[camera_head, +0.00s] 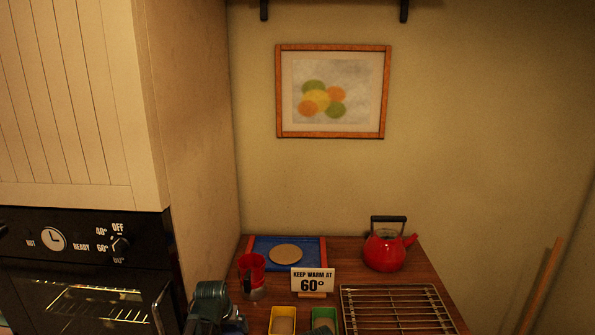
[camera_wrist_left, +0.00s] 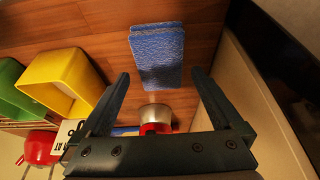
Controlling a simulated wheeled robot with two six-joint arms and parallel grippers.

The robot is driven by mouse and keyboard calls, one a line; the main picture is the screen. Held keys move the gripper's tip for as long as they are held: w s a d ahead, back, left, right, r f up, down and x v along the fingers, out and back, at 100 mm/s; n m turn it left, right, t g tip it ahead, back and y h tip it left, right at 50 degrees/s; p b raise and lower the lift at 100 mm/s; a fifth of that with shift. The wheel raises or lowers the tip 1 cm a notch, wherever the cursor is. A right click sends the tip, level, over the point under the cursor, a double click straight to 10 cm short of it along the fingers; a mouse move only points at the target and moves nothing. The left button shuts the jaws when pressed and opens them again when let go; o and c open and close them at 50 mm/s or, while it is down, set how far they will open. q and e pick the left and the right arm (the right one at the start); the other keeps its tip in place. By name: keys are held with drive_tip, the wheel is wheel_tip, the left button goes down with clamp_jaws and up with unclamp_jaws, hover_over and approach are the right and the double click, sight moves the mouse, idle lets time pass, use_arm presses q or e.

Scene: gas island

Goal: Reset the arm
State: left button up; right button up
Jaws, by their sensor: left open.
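My left arm's dark gripper (camera_head: 213,308) shows at the bottom edge of the head view, left of the wooden counter; its fingers are hard to make out there. In the left wrist view my left gripper (camera_wrist_left: 160,74) is open, its two dark fingers spread wide with nothing held. A blue sponge-like block (camera_wrist_left: 157,55) lies on the wood, seen past the gap between the fingertips, apart from them. My right gripper is in neither view.
A red and metal pot (camera_head: 252,274), a blue tray (camera_head: 259,261) with a round disc, a sign (camera_head: 312,281), yellow (camera_head: 283,316) and green (camera_head: 325,313) containers, a wire rack (camera_head: 395,308) and a red kettle (camera_head: 386,249) crowd the counter. An oven (camera_head: 85,275) stands left.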

sight(232, 332)
use_arm(q)
drive_tip(key=shift+b+x, duration=1.3)
drive_tip(key=shift+x, duration=0.7)
drive_tip(key=shift+s, duration=0.15)
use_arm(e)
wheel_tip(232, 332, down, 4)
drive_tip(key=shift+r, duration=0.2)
use_arm(q)
drive_tip(key=shift+r, duration=0.2)
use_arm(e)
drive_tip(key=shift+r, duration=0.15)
